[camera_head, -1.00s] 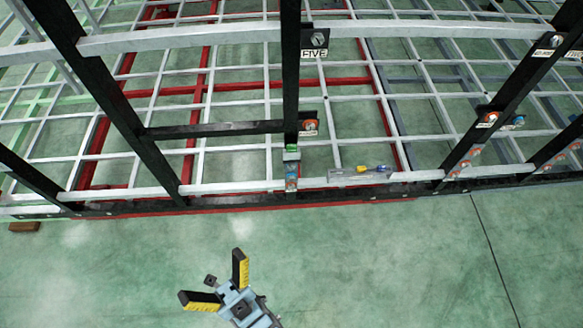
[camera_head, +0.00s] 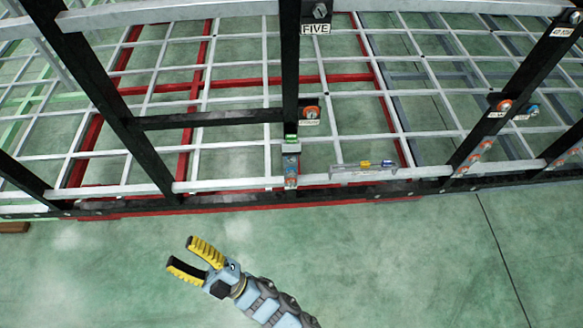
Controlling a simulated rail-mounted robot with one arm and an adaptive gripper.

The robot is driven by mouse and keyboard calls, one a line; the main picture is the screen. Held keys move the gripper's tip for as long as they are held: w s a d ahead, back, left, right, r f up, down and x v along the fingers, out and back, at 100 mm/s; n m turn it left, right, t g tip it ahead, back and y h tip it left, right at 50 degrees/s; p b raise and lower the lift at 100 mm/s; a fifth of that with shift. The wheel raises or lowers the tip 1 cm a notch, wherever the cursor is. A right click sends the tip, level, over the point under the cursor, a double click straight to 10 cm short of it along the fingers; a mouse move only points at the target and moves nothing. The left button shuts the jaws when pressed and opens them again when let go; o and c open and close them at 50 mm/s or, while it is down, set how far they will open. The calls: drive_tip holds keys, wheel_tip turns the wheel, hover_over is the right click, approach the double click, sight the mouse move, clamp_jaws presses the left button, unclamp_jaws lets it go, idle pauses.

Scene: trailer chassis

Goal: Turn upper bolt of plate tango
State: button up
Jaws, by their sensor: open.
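My gripper (camera_head: 181,251) is open and empty, with yellow-and-black fingers pointing to the upper left. It is in front of the chassis frame, over the green floor. I cannot pick out plate tango by its label. A plate with an orange-ringed bolt (camera_head: 311,113) and a small white label is on the middle black post. Another orange-ringed bolt (camera_head: 503,105) with a label is on the right slanted post. Labels other than FIVE are too small to read.
The black lower rail (camera_head: 120,204) runs across the frame, with light grey grid bars and red beams behind it. A grey tray (camera_head: 350,173) with small yellow and blue items is right of the middle post (camera_head: 290,70). The floor (camera_head: 420,260) in front is clear.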

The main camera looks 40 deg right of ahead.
drive_tip(key=w+d+f+n+g+h+b, duration=0.2)
drive_tip(key=w+d+f+b, duration=0.15)
drive_tip(key=f, duration=0.55)
drive_tip(key=w+d+f+n+g+h+b, duration=0.2)
drive_tip(key=w+f+n+g+b, duration=0.15)
drive_tip(key=f, duration=0.55)
drive_tip(key=n+g+h+b, duration=0.4)
drive_tip(key=n+h+b, duration=0.2)
drive_tip(key=h+b, duration=1.35)
approach(292, 161)
drive_tip(key=shift+y, duration=0.85)
drive_tip(key=shift+d+r+b+x, duration=0.1)
drive_tip(key=shift+r+b+x, duration=0.1)
drive_tip(key=shift+b+x, duration=1.2)
drive_tip(key=shift+d+r+b+x, duration=0.15)
drive_tip(key=shift+b+x, duration=0.45)
drive_tip(key=shift+x, duration=1.55)
drive_tip(key=shift+r+b+x, duration=0.3)
drive_tip(key=shift+b+x, duration=0.7)
drive_tip(key=shift+x, duration=0.75)
drive_tip(key=shift+s, duration=0.15)
drive_tip(key=shift+s, duration=0.1)
clamp_jaws()
